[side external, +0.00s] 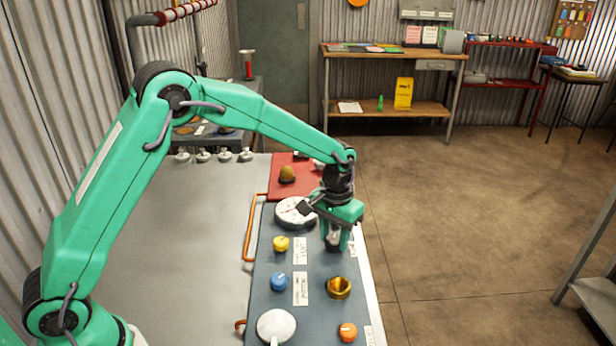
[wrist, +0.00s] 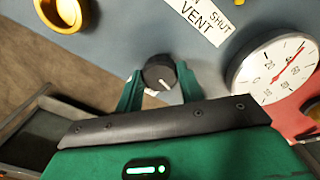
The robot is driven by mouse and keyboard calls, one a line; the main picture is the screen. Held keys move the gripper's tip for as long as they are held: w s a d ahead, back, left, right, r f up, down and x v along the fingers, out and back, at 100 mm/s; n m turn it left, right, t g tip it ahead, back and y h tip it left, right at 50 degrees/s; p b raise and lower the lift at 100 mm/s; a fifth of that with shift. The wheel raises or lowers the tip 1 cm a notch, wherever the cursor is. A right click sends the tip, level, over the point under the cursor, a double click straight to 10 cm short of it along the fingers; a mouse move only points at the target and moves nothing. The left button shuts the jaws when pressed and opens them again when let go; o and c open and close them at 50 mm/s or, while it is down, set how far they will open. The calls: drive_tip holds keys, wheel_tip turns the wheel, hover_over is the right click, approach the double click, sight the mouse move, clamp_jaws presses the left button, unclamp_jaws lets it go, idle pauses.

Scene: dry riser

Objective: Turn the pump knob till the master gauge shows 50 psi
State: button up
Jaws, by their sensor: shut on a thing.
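A black knob (wrist: 158,73) with a white pointer line sits between the green fingers of my gripper (wrist: 160,80) in the wrist view. My gripper is shut on it. The gauge (side external: 290,214) lies behind my gripper in the side view. No pump label is legible.
A red plate (side external: 280,186) with a brown knob lies behind. The grey bench at left is clear.

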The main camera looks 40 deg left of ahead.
sight(334, 238)
drive_tip(key=shift+r+m, duration=0.1)
drive_tip(key=shift+m, duration=2)
drive_tip(key=o, duration=1)
drive_tip(key=shift+r, duration=0.1)
wheel_tip(334, 238, up, 7)
drive_tip(key=shift+f, duration=0.1)
drive_tip(key=shift+r, duration=0.4)
